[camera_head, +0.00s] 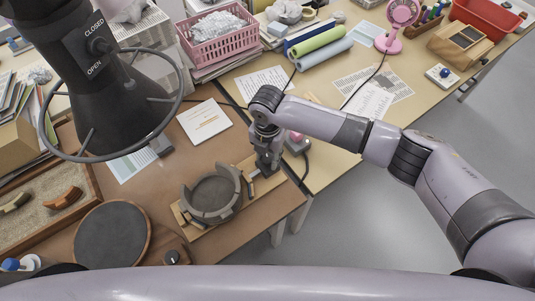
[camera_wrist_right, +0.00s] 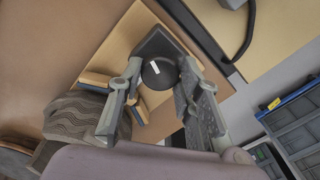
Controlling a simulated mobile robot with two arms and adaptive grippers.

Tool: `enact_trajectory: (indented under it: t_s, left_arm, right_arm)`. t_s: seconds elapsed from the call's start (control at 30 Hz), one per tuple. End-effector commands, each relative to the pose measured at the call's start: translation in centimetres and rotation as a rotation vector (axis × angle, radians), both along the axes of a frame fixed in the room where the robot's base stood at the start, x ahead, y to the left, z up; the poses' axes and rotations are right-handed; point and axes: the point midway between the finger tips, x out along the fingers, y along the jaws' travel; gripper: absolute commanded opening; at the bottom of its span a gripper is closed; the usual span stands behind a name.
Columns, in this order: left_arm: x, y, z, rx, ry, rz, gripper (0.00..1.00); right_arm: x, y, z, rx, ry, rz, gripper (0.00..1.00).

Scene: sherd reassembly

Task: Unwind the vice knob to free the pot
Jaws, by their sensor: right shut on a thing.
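The dark grey pot (camera_head: 205,213) sits in the wooden vice (camera_head: 190,231) on the brown table, at the middle of the head view. The pot's ridged side also shows at the left of the wrist view (camera_wrist_right: 75,115). The black vice knob (camera_wrist_right: 157,74) has a white mark on its face. My right gripper (camera_head: 268,168) reaches down at the right end of the vice. In the wrist view its fingers stand on both sides of the knob, shut on it. The gripper hides the knob in the head view. My left gripper is not in view.
A black extractor hood (camera_head: 115,110) with a ring hangs at upper left. A round dark turntable (camera_head: 112,234) and a sand tray (camera_head: 40,212) lie left of the vice. A paper (camera_head: 204,121) lies behind it. The table's edge is close on the vice's right.

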Motion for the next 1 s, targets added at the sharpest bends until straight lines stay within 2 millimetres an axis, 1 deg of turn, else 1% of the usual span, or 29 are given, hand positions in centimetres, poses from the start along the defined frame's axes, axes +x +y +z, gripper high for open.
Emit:
enact_trajectory:
  t_s: [0.2,0.5,0.7,1.0]
  left_arm:
    - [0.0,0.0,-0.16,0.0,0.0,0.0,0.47]
    - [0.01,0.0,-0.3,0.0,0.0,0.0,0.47]
    - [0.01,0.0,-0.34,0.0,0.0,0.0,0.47]
    - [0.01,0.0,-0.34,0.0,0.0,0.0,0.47]
  right_arm:
    - [0.0,0.03,0.02,0.002,-0.001,0.173,0.04]
    - [0.0,0.02,0.03,0.002,-0.001,0.324,0.04]
    - [-0.01,0.03,0.05,0.002,-0.001,0.365,0.04]
    - [0.0,0.02,0.06,0.002,-0.001,0.377,0.04]
